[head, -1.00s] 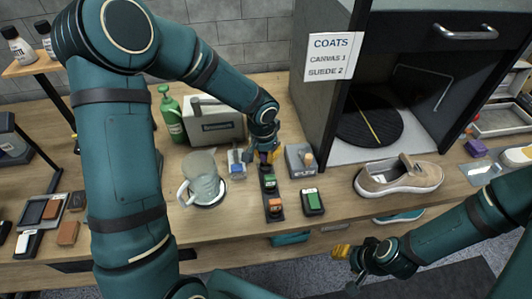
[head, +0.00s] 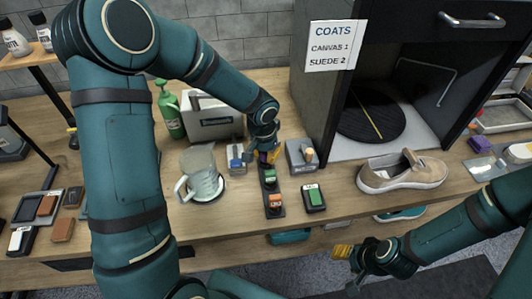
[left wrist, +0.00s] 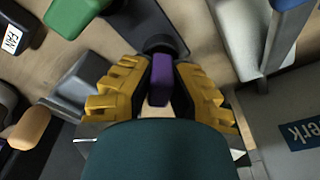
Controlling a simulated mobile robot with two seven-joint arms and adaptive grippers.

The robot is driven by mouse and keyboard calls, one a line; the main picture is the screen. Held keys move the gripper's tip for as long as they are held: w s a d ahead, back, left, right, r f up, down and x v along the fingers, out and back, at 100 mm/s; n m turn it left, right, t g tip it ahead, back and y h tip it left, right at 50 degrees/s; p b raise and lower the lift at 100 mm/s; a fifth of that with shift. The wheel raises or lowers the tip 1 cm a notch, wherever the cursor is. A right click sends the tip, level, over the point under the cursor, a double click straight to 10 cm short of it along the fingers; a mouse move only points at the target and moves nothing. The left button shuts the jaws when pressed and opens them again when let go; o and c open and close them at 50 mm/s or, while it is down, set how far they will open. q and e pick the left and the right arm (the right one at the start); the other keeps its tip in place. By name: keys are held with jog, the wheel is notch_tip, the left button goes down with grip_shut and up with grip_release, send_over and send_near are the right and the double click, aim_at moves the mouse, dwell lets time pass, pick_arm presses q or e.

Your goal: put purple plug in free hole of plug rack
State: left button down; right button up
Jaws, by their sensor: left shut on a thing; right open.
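My left gripper (head: 267,156) is shut on the purple plug (left wrist: 161,80), which shows between its yellow fingers (left wrist: 160,92) in the left wrist view. The dark plug rack (head: 275,212) runs front to back on the table, with a green plug (head: 269,175) and an orange plug (head: 274,199) in it. The purple plug is at the rack's far end, beside a dark round part (left wrist: 160,43). I cannot tell whether it is seated in the hole or just above it. My right gripper (head: 347,265) is open and empty, off the table's front edge.
A clear jug (head: 202,178) and a small blue-topped item (head: 236,158) are on the left. A beige sneaker (head: 402,173) lies further right.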

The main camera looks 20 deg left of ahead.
pick_arm(q)
jog(key=shift+f, duration=0.15)
jog(key=c, duration=1)
grip_release()
jog(key=r, duration=0.4)
jog(key=s+r, duration=0.1)
jog(key=r, duration=0.7)
jog(key=shift+s+a, duration=0.15)
jog(key=shift+s, duration=0.1)
jog(key=shift+r, duration=0.1)
